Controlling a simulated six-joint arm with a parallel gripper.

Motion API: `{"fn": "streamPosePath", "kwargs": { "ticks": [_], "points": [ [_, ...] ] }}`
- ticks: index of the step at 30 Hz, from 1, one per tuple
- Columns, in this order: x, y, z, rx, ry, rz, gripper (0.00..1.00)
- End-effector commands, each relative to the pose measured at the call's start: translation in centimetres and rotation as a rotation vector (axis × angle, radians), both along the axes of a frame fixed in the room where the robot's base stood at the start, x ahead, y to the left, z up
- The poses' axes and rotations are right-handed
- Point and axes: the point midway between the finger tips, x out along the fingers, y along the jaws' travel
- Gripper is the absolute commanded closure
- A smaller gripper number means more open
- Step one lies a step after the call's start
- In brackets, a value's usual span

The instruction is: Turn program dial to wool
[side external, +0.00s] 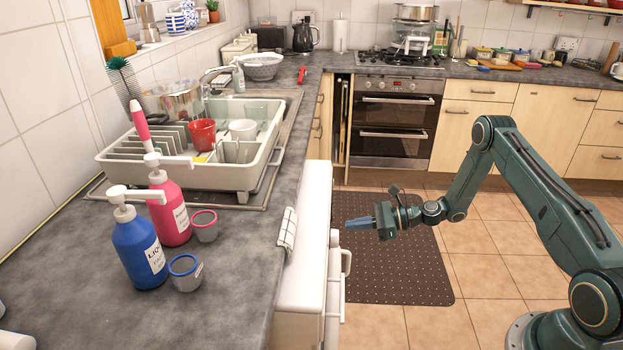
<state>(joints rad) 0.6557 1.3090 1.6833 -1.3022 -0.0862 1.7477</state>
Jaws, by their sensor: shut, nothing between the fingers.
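My gripper (349,223) is shut and empty, its fingers pointing left toward a white appliance (308,225) built in under the worktop. The appliance is seen nearly edge-on, with a white handle-like part (347,262) sticking out of its front. The fingertips look close to that front, but I cannot tell whether they touch it. The program dial and any wool marking cannot be made out from this side.
The grey worktop (235,290) holds a blue pump bottle (138,248), a pink pump bottle (170,215), two small cups and a dish rack (245,178). A cloth (287,228) hangs over its edge. A dark mat (400,270) lies on open tiled floor.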

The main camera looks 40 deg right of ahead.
Motion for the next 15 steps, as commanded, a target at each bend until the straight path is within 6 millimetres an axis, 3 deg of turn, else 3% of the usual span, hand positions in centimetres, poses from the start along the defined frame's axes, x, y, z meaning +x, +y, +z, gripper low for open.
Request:
{"fn": "streamPosePath", "kwargs": {
  "ticks": [15],
  "points": [
    [1.9, 1.9, 0.0, 0.001, 0.000, -0.001, 1.00]
  ]
}}
